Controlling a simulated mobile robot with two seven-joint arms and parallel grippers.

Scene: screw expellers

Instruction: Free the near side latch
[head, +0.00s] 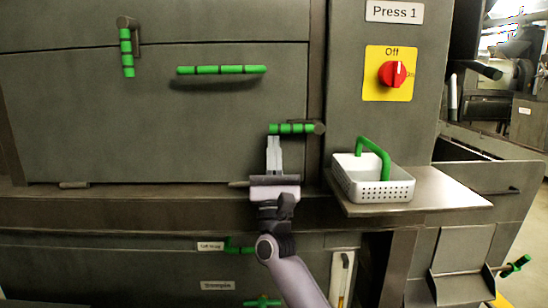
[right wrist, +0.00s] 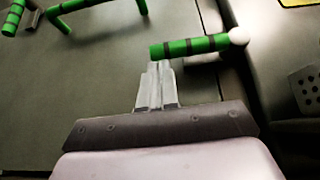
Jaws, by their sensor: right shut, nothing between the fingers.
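A latch with a green banded handle (head: 290,128) sits at the right edge of the large grey panel (head: 140,125). Its handle lies level, pointing left from its pivot at the door frame. My right gripper (head: 274,140) is shut and empty, with its fingertips just below the handle's left part. In the right wrist view the fingertips (right wrist: 158,66) come up close under the green handle (right wrist: 188,46); I cannot tell whether they touch it. A second green latch (head: 127,50) at the upper left hangs straight down from its pivot. My left gripper is not in view.
A green bar handle (head: 222,70) is on the panel. A white perforated basket (head: 380,193) with a green handle stands on a metal shelf (head: 440,192) to the right. A red knob (head: 392,74) on a yellow plate is above. More green handles are below the ledge.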

